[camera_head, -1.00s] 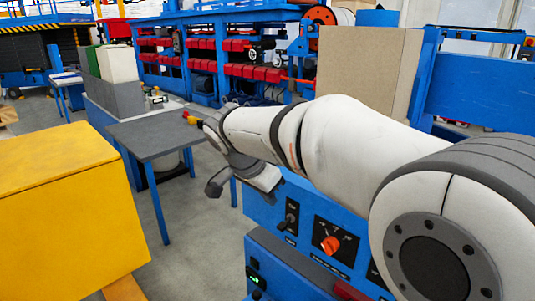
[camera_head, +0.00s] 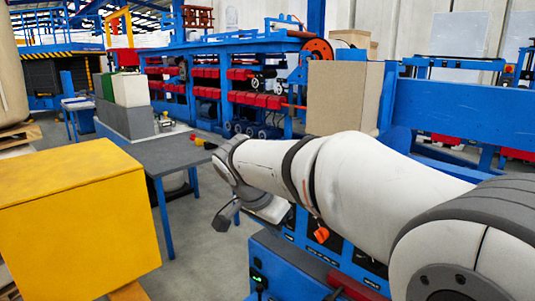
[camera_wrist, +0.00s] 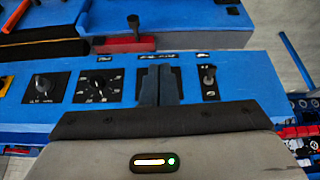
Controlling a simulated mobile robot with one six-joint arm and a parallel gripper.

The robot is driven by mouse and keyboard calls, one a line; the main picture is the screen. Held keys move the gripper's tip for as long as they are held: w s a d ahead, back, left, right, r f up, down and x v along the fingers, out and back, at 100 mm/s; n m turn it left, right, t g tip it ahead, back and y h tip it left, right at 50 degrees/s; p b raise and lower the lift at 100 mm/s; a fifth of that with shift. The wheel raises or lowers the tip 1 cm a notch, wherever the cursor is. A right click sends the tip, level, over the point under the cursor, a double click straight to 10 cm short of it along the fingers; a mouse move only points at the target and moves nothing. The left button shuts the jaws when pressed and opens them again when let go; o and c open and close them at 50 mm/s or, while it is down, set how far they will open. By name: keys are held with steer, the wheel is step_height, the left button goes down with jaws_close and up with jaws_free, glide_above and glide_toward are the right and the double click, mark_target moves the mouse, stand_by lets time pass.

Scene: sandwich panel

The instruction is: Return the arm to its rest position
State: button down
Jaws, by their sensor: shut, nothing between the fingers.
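My white arm (camera_head: 360,185) reaches from the lower right across the front of the blue control panel in the head view. My gripper shows in the wrist view (camera_wrist: 159,86) as two dark fingers side by side, shut and empty. The fingers overlap a dark plate on the blue panel (camera_wrist: 235,75); I cannot tell whether they touch it. In the head view the arm hides much of the panel, and the gripper's fingers are not clear.
The panel bears black knobs (camera_wrist: 97,86), a toggle switch (camera_wrist: 208,74) and an orange knob (camera_head: 322,234). A yellow box (camera_head: 80,220) stands at the left. A dark grey table (camera_head: 165,153) stands beyond the arm's end. Grey floor shows between the box and panel.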

steer(key=s+d+f+n+y+p, duration=0.1)
steer(key=s+d+f+n, duration=0.3)
steer(key=s+d, duration=0.3)
steer(key=s+d+f+n+g+y, duration=0.1)
steer(key=s+d+f+n, duration=0.3)
steer(key=s, duration=0.7)
steer(key=d+f+y, duration=0.1)
steer(key=d, duration=0.1)
steer(key=shift+d+y+p, duration=0.3)
steer(key=shift+d+p, duration=0.05)
steer(key=shift+d, duration=0.05)
steer(key=shift+s, duration=0.1)
